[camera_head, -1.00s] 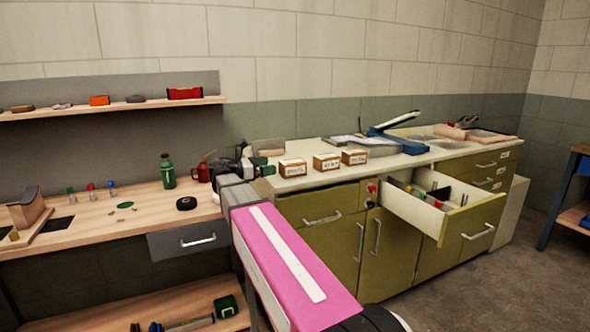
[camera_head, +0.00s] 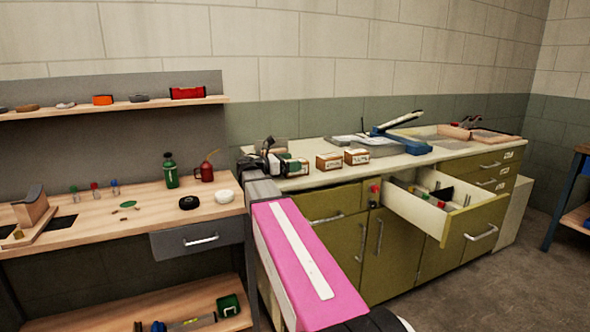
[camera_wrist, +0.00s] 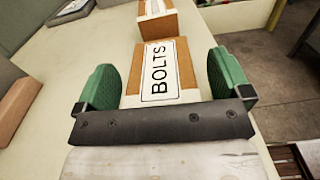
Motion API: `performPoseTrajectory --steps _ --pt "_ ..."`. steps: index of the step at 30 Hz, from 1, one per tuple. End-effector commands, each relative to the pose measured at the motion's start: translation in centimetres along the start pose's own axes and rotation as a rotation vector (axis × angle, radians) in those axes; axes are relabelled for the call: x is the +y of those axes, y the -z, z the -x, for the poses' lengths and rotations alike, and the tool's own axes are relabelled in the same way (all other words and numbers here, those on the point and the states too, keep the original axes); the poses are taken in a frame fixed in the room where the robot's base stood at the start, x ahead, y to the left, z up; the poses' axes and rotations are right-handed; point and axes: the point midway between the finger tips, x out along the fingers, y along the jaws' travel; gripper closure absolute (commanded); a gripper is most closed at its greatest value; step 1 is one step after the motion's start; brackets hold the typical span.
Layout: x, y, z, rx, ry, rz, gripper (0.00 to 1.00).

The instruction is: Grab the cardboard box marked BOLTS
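The cardboard box marked BOLTS (camera_wrist: 160,72) sits on the pale countertop in the wrist view, with its white label facing up at me. My gripper (camera_wrist: 163,64) is open, with one green finger on each side of the box and a visible gap at both sides. In the head view my gripper (camera_head: 292,166) is over the left end of the counter and hides most or all of the BOLTS box. Whether the fingers are low enough to flank the box fully is hard to tell.
Two similar labelled boxes, one nearer (camera_head: 329,162) and one farther (camera_head: 357,157), stand to the right. A blue-based lever tool (camera_head: 402,140) lies beyond them. An open drawer (camera_head: 418,211) juts out below. A red oil can (camera_head: 206,172) stands on the wooden bench at left.

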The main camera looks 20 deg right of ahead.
Motion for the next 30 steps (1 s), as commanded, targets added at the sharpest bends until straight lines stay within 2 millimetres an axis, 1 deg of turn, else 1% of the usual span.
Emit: performPoseTrajectory --steps 1,2,3,5,6,14,17,20,23,25,26,27,30 --pt "0.0 0.0 0.0 0.000 0.000 0.000 0.17" --pt "0.0 0.0 0.0 0.000 0.000 0.000 0.27" --pt "0.0 0.0 0.0 0.000 0.000 0.000 0.40" --pt "0.0 0.0 0.0 0.000 0.000 0.000 0.60" --pt "0.0 0.0 0.0 0.000 0.000 0.000 0.73" --pt "0.0 -0.1 0.0 -0.002 0.000 0.000 0.73" --pt "0.0 -0.5 0.0 -0.002 0.000 -0.001 0.73" --pt "0.0 -1.5 0.0 -0.002 0.000 -0.003 0.73" --pt "0.0 -2.9 0.0 -0.002 0.000 -0.003 0.73" --pt "0.0 -4.3 0.0 -0.002 0.000 -0.004 0.73" --pt "-0.8 -4.6 0.1 -0.002 0.000 -0.003 0.73" --pt "-2.1 -5.1 0.2 -0.002 0.000 -0.003 0.73" --pt "-4.4 -6.4 0.3 -0.002 0.000 -0.003 0.73"
